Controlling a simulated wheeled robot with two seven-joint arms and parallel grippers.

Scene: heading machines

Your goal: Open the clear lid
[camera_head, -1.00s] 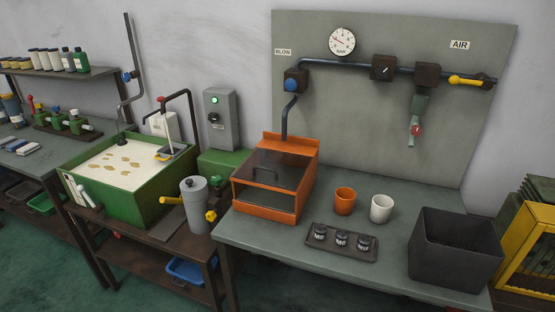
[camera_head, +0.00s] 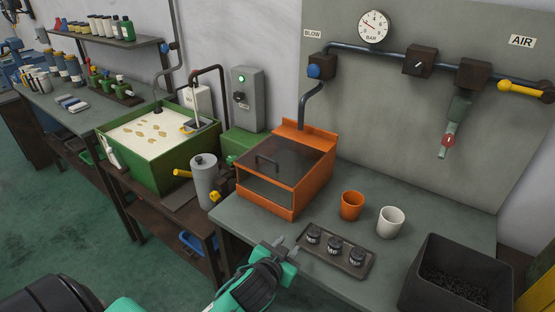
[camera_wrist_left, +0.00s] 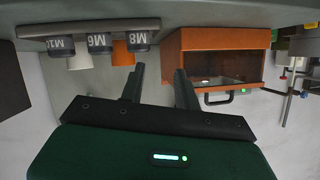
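The clear lid (camera_head: 290,154) is a dark see-through panel with a black handle (camera_head: 267,160), lying shut on top of the orange box (camera_head: 268,203) on the grey bench. In the left wrist view, which is upside down, the orange box (camera_wrist_left: 217,41) and the handle (camera_wrist_left: 218,99) show beyond the fingers. My left gripper (camera_head: 281,244) is open and empty, in front of the bench's near edge, below the box and apart from the lid. Its fingers also show spread in the left wrist view (camera_wrist_left: 158,84). My right gripper is not in view.
A dark tray (camera_head: 359,265) with several labelled pots sits right of my left gripper. Orange (camera_head: 351,206) and white (camera_head: 390,222) cups stand behind it. A dark bin (camera_head: 455,275) is at the right. A grey canister (camera_head: 204,183) stands left of the box.

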